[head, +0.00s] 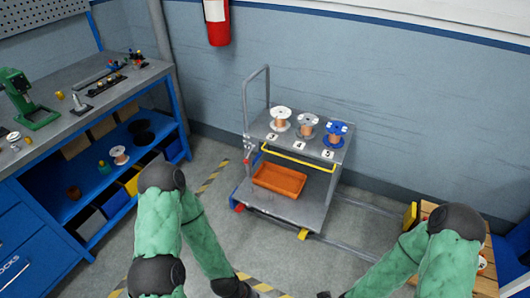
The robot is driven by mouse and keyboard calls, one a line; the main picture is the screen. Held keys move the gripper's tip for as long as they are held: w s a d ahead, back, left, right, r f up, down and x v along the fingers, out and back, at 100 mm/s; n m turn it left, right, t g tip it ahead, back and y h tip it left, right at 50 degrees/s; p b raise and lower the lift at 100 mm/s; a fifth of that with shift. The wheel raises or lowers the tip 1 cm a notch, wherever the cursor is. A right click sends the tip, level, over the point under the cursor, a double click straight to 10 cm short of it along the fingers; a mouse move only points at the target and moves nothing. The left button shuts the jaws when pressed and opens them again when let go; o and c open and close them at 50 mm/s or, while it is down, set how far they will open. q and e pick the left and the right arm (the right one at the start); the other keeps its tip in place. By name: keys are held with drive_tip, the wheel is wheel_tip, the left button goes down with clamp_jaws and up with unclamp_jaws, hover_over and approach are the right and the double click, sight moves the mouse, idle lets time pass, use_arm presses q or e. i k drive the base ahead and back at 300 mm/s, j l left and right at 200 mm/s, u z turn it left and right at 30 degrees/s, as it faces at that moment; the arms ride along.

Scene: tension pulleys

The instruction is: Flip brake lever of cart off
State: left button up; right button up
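The grey cart (325,170) stands in the middle of the floor near the wall, with an upright handle (246,110) at its left end. A small red part (238,207) shows low at its left front corner; I cannot tell for sure whether this is the brake lever or which way it is set. Another small red part (247,150) is on the handle side. My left arm reaches down to a dark wrist at the bottom edge, and its gripper is out of frame. My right forearm also leaves at the bottom; its gripper is not visible. Both arms are apart from the cart.
Three spools (307,127) stand on the cart's top and an orange bin (279,179) on its lower deck. A workbench (85,110) lines the left. Floor rails (350,247) run right of the cart toward a wooden-topped table (429,209). Floor before the cart is clear.

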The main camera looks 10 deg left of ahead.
sight(245, 161)
drive_tip(key=i+j+z, duration=0.3)
drive_tip(key=i+j, duration=0.3)
drive_tip(key=i+j+z, duration=0.35)
drive_tip(key=i+j, duration=0.15)
drive_tip(key=j, duration=0.2)
drive_tip(key=i+j+z, duration=0.15)
drive_tip(key=j, duration=0.3)
drive_tip(key=i+j+z, duration=0.15)
drive_tip(key=j, duration=0.25)
drive_tip(key=i, duration=0.1)
